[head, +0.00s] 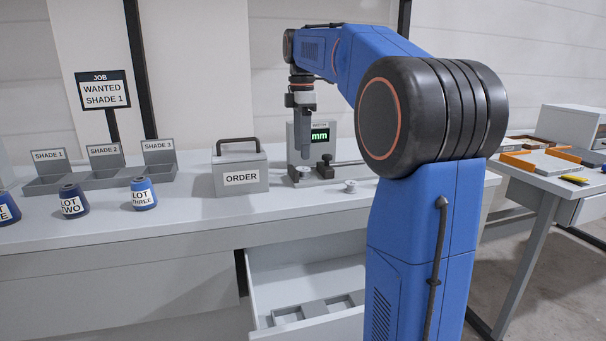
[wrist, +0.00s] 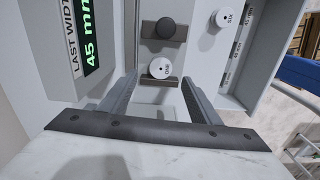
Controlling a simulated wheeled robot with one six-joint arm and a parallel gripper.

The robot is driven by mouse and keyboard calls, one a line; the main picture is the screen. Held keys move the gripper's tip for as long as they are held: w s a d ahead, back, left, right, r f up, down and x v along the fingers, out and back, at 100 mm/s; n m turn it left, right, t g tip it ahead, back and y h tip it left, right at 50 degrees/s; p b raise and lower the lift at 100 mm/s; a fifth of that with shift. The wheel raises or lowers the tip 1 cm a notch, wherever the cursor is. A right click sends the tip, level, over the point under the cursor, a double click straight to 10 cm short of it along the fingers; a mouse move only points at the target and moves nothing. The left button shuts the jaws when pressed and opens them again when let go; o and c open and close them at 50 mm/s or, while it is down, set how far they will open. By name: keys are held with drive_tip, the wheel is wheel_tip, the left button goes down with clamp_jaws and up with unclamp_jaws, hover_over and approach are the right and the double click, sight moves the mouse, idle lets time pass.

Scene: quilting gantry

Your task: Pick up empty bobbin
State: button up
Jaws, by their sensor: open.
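My gripper (head: 305,155) points down over the left part of a grey device with a green display (head: 320,136). In the wrist view my gripper (wrist: 160,79) is open. I cannot tell which bobbin is empty.
A dark knob (wrist: 165,28) stands just beyond the nearer bobbin. A grey ORDER box (head: 240,170) is left of the device. Thread cones (head: 144,194) and shade bins (head: 105,160) are further left. A drawer (head: 300,270) hangs open below the bench.

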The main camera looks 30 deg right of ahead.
sight(303, 168)
drive_tip(key=shift+s+d+f, duration=0.1)
drive_tip(key=shift+f, duration=3.15)
drive_tip(key=c, duration=1.2)
drive_tip(key=shift+r, duration=0.1)
wheel_tip(303, 168, up, 10)
